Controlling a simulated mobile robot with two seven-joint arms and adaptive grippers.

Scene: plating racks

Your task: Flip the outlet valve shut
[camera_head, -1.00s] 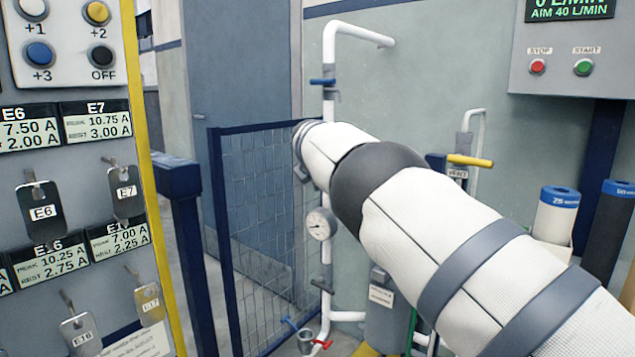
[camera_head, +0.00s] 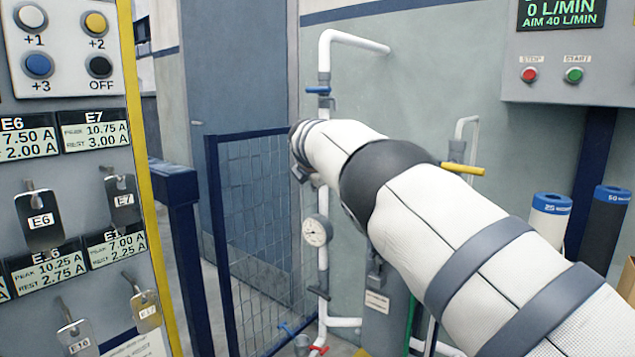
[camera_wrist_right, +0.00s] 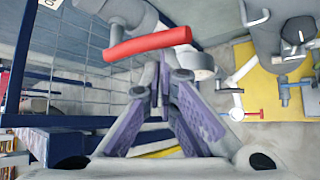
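No label reading outlet is legible, so I cannot tell which valve is the outlet valve. In the right wrist view a large red valve handle (camera_wrist_right: 148,43) lies crosswise just beyond my right gripper (camera_wrist_right: 163,78). The purple-padded fingers converge to a closed tip with nothing visible between them; contact with the handle is unclear. In the head view my right arm covers the gripper. On the white pipe there, a blue handle (camera_head: 318,90) is at the top, a dark lever (camera_head: 318,292) below the gauge, and a red handle (camera_head: 318,350) near the floor. My left gripper is out of view.
A round gauge (camera_head: 317,231) sits on the pipe beside a blue mesh gate (camera_head: 250,220). A yellow handle (camera_head: 463,169) is right of my arm. A control box (camera_head: 570,90) reads 0 L/MIN. A switch panel (camera_head: 70,185) stands close at left.

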